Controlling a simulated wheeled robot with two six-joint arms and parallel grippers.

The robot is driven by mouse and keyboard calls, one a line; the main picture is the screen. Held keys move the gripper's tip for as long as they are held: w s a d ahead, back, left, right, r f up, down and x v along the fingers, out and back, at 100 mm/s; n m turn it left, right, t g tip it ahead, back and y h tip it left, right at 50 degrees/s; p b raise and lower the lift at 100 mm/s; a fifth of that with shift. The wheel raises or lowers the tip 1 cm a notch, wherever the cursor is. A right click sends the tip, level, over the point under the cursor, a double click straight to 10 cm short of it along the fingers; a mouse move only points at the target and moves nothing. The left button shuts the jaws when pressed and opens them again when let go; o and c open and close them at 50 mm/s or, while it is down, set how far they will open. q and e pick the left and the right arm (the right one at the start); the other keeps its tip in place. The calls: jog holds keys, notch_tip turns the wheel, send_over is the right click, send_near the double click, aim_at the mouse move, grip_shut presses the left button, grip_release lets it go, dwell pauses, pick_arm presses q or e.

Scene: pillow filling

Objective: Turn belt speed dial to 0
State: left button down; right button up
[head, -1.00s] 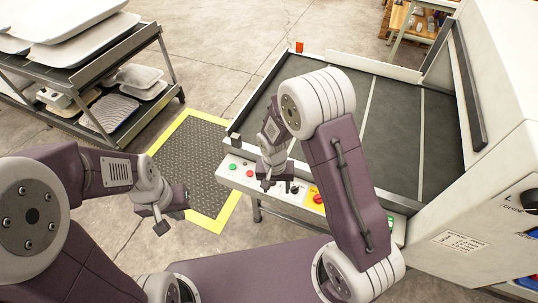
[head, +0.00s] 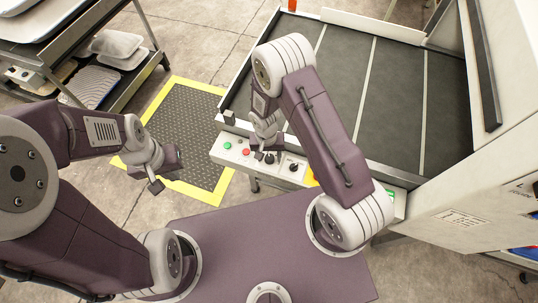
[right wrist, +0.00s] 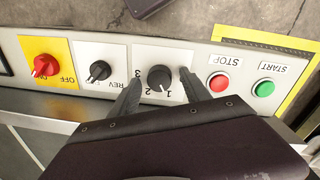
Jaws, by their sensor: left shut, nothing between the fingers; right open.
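The belt speed dial (right wrist: 159,78) is a round black knob on a white plate with printed numbers, upside down in the right wrist view. My right gripper (right wrist: 160,82) is open, with one finger on either side of the dial in that view. I cannot tell whether the fingers touch it. Its pointer setting is too small to read surely. In the head view my right gripper (head: 267,152) is at the control panel (head: 218,153) and partly hides the dial area. My left gripper (head: 160,174) is shut and empty, over the floor left of the panel.
Beside the dial are a REV switch (right wrist: 98,71), a red knob on yellow (right wrist: 45,66), a red STOP button (right wrist: 218,82) and a green START button (right wrist: 264,88). The conveyor belt (head: 395,95) lies behind the panel. A tray rack (head: 110,85) stands left.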

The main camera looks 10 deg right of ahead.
jog(key=shift+s, duration=0.15)
jog(key=shift+c, duration=0.3)
jog(key=shift+f, duration=0.1)
jog(key=c, duration=0.5)
grip_shut()
jog(key=shift+n, duration=0.4)
jog(key=n, duration=0.4)
jog(key=shift+n, duration=0.4)
jog(key=n, duration=0.6)
jog(key=shift+t, duration=0.3)
jog(key=shift+n, duration=0.3)
